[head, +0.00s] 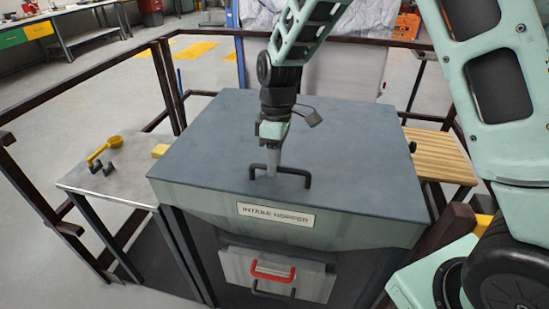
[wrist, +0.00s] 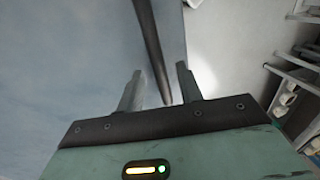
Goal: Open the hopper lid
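The intake hopper (head: 275,220) has a flat blue-grey lid (head: 340,140), lying shut. A dark bar handle (head: 295,171) stands on the lid near its front edge. My gripper (head: 272,168) points down at the left part of this handle. In the wrist view my gripper (wrist: 160,85) shows two spread fingers. The dark handle bar (wrist: 151,45) runs between them, with a gap visible on each side. The finger tips partly overlap the handle in the head view, so exact contact there is hard to tell.
A side table (head: 120,170) at left holds a yellow scoop (head: 105,149), dark hooks and a yellow block (head: 160,150). A wooden board (head: 440,155) is at right. Below the lid is a front panel with a red handle (head: 273,275). Dark railings (head: 90,75) surround the hopper.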

